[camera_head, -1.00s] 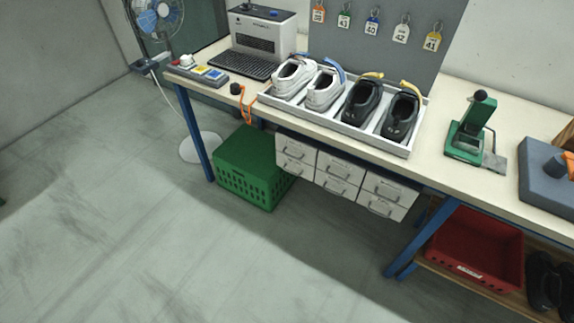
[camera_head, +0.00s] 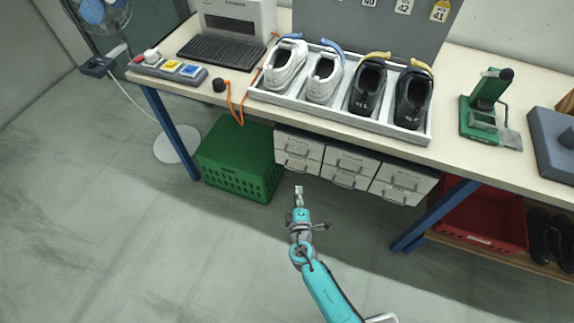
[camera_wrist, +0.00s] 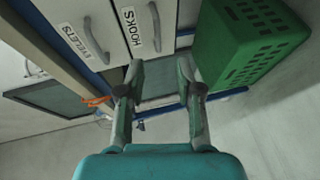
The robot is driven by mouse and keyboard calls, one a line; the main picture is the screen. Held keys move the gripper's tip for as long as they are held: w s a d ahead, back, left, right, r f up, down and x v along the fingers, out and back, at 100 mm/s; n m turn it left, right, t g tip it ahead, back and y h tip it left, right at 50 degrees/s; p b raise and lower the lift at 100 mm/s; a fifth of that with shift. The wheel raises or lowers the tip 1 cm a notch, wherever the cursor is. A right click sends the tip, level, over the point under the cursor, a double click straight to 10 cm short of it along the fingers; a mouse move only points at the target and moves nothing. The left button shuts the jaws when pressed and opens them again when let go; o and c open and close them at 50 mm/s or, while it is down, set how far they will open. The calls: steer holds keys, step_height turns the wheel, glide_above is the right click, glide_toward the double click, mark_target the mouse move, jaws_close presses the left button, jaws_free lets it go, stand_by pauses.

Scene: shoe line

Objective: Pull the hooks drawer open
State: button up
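The hooks drawer is a white drawer front labelled HOOKS (camera_wrist: 132,32) in the wrist view, with a grey bar handle (camera_wrist: 155,27). It looks shut. By its place beside the EYELETS drawer (camera_wrist: 82,42), it is the lower left drawer (camera_head: 297,163) under the bench in the head view. My gripper (camera_head: 299,189) is below and in front of the left drawers in the head view. In the wrist view its two fingers (camera_wrist: 160,68) are apart with nothing between them. The handle lies beyond the fingertips, not held.
A green crate (camera_head: 235,165) stands on the floor left of the drawers, near the gripper. Other white drawers (camera_head: 345,170) are to the right. The bench top (camera_head: 450,155) overhangs them and carries a shoe tray (camera_head: 345,117). An orange cord (camera_head: 238,105) hangs at its edge. Floor in front is clear.

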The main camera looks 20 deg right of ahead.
steer(key=x, duration=1.1)
steer(key=shift+w+a+r, duration=0.2)
steer(key=shift+w, duration=0.05)
jaws_close()
